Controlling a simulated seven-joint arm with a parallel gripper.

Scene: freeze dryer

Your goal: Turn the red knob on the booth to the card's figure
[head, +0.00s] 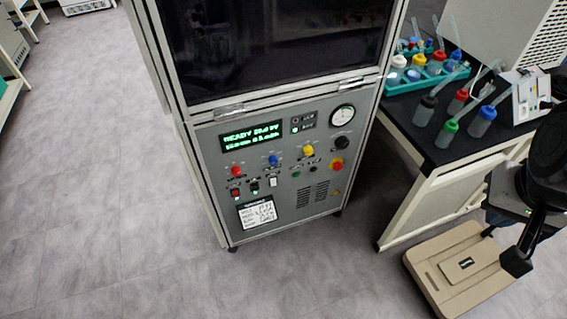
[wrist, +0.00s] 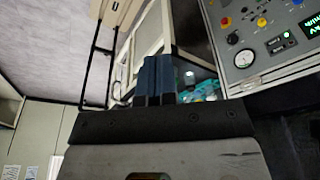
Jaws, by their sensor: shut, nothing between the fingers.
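The booth (head: 284,160) stands in the middle of the head view, with a grey control panel below its dark window. The red knob (head: 236,171) is at the left of the knob row, under the green-lit display (head: 252,136). Its pointer is too small to read. A white card (head: 256,213) with handwritten lines is at the panel's lower left; its figures are not legible. My gripper (wrist: 155,78) is shut and empty in the wrist view, well away from the panel. In that view the panel (wrist: 285,30) shows partly at upper right, without the red knob.
Blue (head: 273,160), yellow (head: 308,150) and black (head: 342,143) knobs continue the row. A red stop button (head: 336,164) and a gauge (head: 342,115) are at the right. A bench (head: 440,150) with several bottles stands right of the booth. Floor in front is clear.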

